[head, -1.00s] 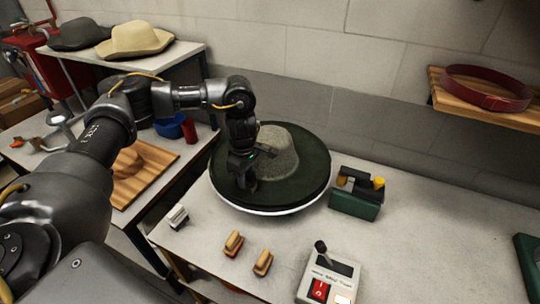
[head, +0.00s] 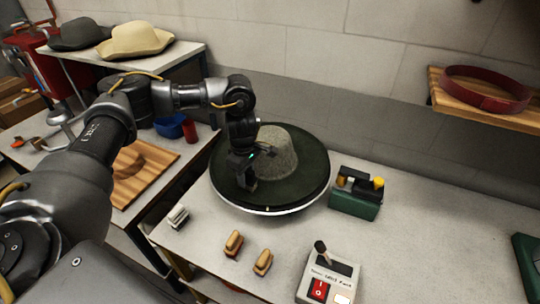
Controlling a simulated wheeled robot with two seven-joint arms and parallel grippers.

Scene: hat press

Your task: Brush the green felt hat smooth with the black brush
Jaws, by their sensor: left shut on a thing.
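The green felt hat (head: 306,185) lies with its crown up on a round, pale-rimmed stand (head: 285,211) on the bench. Its brim is dark green and its crown looks greyer and mottled. My left gripper (head: 249,183) is over the left front part of the brim, beside the crown, pointing down. It is shut on a small dark thing at the brim, which looks like the black brush; its outline merges with the fingers and the dark felt. I cannot tell whether it touches the felt. My right gripper is out of view.
Two wooden-backed brushes (head: 233,243) (head: 263,262) and a small grey block (head: 178,217) lie in front of the hat. A control box (head: 330,277) with a lever and red switch stands at the front. A green holder (head: 356,198) is right of the hat.

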